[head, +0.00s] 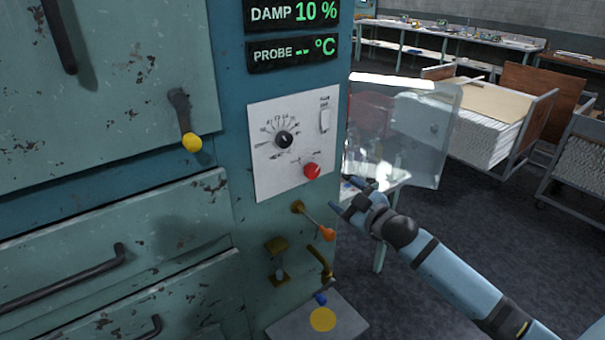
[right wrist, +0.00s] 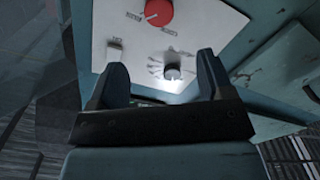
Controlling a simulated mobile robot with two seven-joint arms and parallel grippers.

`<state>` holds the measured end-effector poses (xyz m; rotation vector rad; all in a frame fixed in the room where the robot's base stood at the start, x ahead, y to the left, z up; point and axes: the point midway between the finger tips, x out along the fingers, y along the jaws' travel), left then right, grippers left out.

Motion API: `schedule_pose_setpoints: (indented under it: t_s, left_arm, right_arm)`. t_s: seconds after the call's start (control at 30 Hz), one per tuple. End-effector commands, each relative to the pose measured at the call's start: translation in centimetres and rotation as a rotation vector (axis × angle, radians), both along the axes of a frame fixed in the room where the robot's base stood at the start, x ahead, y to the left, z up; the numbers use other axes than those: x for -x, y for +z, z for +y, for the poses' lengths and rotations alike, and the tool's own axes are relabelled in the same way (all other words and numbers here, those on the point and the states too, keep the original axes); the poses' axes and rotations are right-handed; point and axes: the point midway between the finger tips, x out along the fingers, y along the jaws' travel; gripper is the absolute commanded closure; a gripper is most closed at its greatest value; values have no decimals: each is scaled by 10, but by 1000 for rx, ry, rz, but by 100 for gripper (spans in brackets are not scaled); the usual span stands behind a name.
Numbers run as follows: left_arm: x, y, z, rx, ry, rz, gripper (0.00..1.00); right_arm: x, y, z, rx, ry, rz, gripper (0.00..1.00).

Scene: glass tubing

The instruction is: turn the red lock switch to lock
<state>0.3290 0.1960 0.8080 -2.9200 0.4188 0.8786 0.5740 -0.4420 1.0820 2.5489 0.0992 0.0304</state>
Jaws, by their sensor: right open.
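The red lock switch (head: 312,171) is a round red knob at the lower right of a white control panel (head: 262,180). It also shows at the top of the right wrist view (right wrist: 158,12), beyond my fingertips, with small lettering beside it too blurred to read surely. My right gripper (head: 343,196) is open and empty, to the right of and slightly below the knob, apart from it. In the right wrist view its two fingers (right wrist: 160,72) stand wide apart facing the panel. My left gripper is not in view.
A black dial (head: 284,139) and a white rocker switch (head: 325,120) share the panel. A clear cover (head: 405,135) stands out at the panel's right, close above my right gripper. An orange-tipped lever (head: 327,234) and brass fittings (head: 276,246) are below. Floor (head: 470,230) at right is open.

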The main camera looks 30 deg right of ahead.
Motion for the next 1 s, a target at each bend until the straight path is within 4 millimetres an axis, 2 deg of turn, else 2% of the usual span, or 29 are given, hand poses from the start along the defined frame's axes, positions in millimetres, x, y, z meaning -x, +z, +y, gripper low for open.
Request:
schedule_pose_setpoints:
  t_s: [0.17, 0.6, 0.8, 1.0]
  left_arm:
    - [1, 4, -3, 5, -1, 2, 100]
    - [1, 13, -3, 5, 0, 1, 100]
    - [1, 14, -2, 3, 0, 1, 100]
    - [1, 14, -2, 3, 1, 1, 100]
  right_arm:
    - [-24, 2, 2, -1, 0, -2, 26]
    - [-110, 2, 9, -2, 0, -2, 26]
    - [-130, 1, 11, -1, 0, 0, 26]
    - [-134, 0, 11, 0, 1, 1, 26]
